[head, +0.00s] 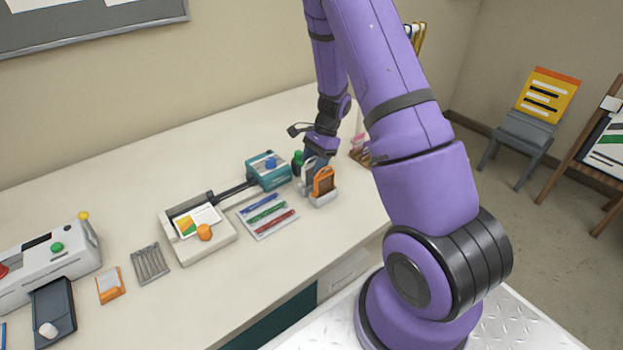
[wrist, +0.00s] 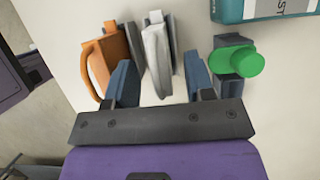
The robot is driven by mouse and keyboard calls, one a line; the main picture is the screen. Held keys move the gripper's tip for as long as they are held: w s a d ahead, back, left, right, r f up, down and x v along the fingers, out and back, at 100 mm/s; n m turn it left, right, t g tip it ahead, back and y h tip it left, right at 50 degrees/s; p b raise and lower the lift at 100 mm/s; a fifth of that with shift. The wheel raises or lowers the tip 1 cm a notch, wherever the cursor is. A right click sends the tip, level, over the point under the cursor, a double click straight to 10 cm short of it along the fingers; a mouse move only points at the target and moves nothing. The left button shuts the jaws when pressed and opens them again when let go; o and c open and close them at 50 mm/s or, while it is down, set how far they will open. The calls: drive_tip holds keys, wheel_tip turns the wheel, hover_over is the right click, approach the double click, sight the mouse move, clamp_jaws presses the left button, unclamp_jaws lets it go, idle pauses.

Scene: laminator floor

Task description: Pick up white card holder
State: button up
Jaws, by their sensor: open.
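The white card holder (wrist: 157,58) stands between my gripper's two blue fingers in the wrist view, with a visible gap on each side. My gripper (wrist: 160,80) is open and has nothing clamped. In the head view my gripper (head: 316,168) is down at the right part of the table and partly hides the white card holder (head: 305,171). An orange holder (wrist: 103,68) stands close beside the white one, just outside the left finger. It also shows in the head view (head: 323,182).
A dark block with a green knob (wrist: 236,62) stands just outside the right finger. A teal device (head: 267,170) and a tray of coloured pens (head: 267,215) are to the left. The table's front strip is clear.

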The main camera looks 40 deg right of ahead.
drive_tip(key=shift+x, duration=1)
clamp_jaws()
